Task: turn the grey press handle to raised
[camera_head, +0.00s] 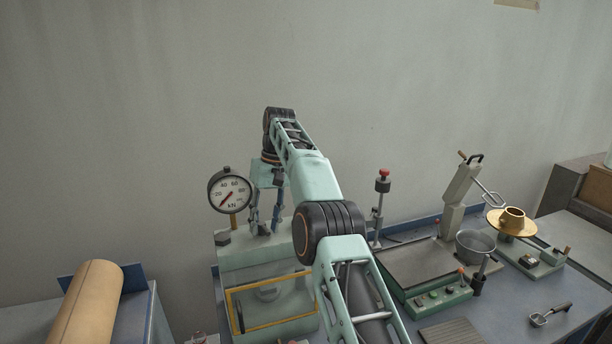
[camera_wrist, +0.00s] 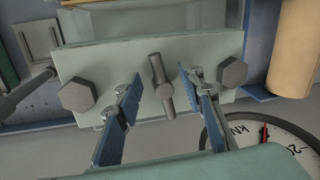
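The grey press handle (camera_wrist: 162,85) is a short bar on a round hub on the pale green press top (camera_wrist: 214,112), between two dark hexagonal bolts. In the wrist view it runs nearly up and down the picture. My gripper (camera_wrist: 160,81) is open, with one blue-padded finger on each side of the handle and a visible gap to both. In the head view my gripper (camera_head: 265,228) points down over the press (camera_head: 236,259), and the handle is too small and covered to make out there.
A dial gauge (camera_head: 230,190) marked kN stands close left of my gripper. A post with a red knob (camera_head: 384,173) stands to the right. A tan roll (camera_head: 88,305) lies at left.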

